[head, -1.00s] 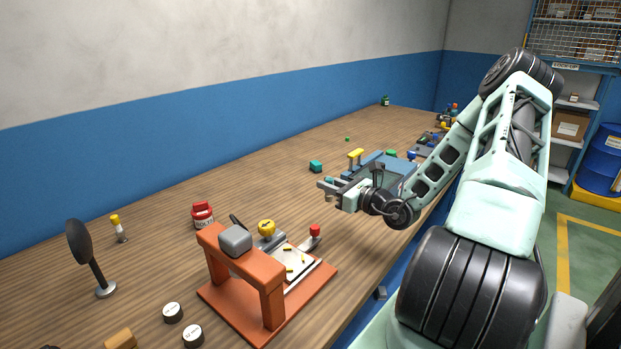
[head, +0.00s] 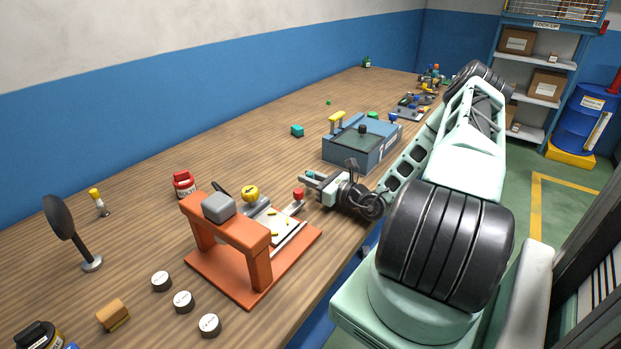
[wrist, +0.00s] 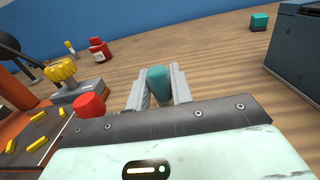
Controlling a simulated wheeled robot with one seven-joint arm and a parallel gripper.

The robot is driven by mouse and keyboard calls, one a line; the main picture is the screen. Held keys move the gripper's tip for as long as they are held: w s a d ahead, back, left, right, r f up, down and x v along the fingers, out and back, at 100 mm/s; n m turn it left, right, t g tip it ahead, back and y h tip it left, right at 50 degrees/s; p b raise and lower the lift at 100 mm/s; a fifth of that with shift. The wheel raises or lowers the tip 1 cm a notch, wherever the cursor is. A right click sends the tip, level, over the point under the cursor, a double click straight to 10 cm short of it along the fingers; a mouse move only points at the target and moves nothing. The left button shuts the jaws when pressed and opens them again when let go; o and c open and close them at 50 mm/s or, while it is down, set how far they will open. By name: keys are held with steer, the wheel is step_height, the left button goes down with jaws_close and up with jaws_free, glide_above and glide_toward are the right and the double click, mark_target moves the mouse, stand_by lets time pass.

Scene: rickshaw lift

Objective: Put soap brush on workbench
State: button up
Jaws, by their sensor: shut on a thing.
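My gripper (head: 308,178) is over the front part of the wooden workbench (head: 240,140), between the orange frame and the blue-grey box. Its jaws (wrist: 158,78) are shut on a rounded teal thing, which I take to be the soap brush (wrist: 158,88). The brush stands out between the two grey fingers in the wrist view. In the head view only a small teal bit of it shows at the fingers. Its lower part is hidden by the gripper, and I cannot tell whether it touches the bench.
An orange frame on a base (head: 262,278) with a red knob (head: 298,193) is close left of the gripper. A blue-grey box (head: 360,145) stands behind it. A teal block (head: 297,131) and a red jar (head: 184,185) lie farther back. Bare wood lies between them.

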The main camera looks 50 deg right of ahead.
steer(key=shift+f, duration=0.15)
steer(key=o, duration=0.9)
steer(key=shift+o, duration=0.2)
steer(key=shift+s, duration=0.15)
steer(key=s+b, duration=0.1)
steer(key=s, duration=0.6)
steer(key=s+d+b, duration=0.1)
steer(key=s, duration=0.3)
steer(key=shift+s+b, duration=0.3)
steer(key=shift+s, duration=0.05)
